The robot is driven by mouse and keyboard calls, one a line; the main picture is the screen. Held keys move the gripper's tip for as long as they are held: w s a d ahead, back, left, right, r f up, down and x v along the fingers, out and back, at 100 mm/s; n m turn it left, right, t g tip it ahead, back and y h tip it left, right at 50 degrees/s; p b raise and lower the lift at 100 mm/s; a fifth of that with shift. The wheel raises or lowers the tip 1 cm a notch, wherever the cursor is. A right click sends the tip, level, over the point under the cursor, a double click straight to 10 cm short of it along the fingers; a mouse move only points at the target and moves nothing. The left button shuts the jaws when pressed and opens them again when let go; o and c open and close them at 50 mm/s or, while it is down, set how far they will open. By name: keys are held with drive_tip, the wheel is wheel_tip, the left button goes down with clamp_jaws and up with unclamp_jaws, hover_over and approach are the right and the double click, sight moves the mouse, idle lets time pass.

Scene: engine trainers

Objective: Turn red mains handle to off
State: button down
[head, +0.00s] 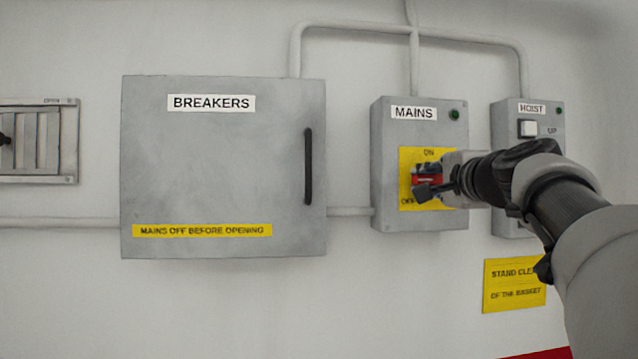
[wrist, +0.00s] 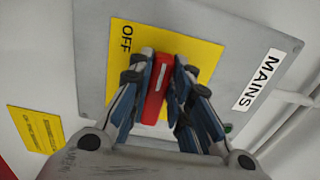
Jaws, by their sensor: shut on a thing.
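The grey MAINS box (head: 383,150) carries a yellow plate (head: 408,157) marked ON above and OFF below. The red mains handle (head: 427,181) shows in part at the plate's middle, lying roughly level, behind my fingers. My gripper (head: 424,184) reaches in from the right and is shut on the handle. In the wrist view the red handle (wrist: 155,98) stands between the blue-padded fingers of my gripper (wrist: 158,90). The word OFF is to its left there, and the MAINS label is to the right. The handle's pivot is hidden.
A closed BREAKERS cabinet (head: 222,165) with a black handle is to the left. The HOIST box (head: 504,160) is to the right, partly behind my arm. A yellow sign (head: 500,297) hangs below it. Conduits (head: 414,60) run above. A green lamp (head: 454,114) sits on the MAINS box.

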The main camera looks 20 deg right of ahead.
drive_tip(key=c, duration=1.5)
unclamp_jaws()
drive_tip(key=v, duration=0.7)
drive_tip(key=shift+s+a, duration=0.1)
drive_tip(key=shift+s, duration=0.15)
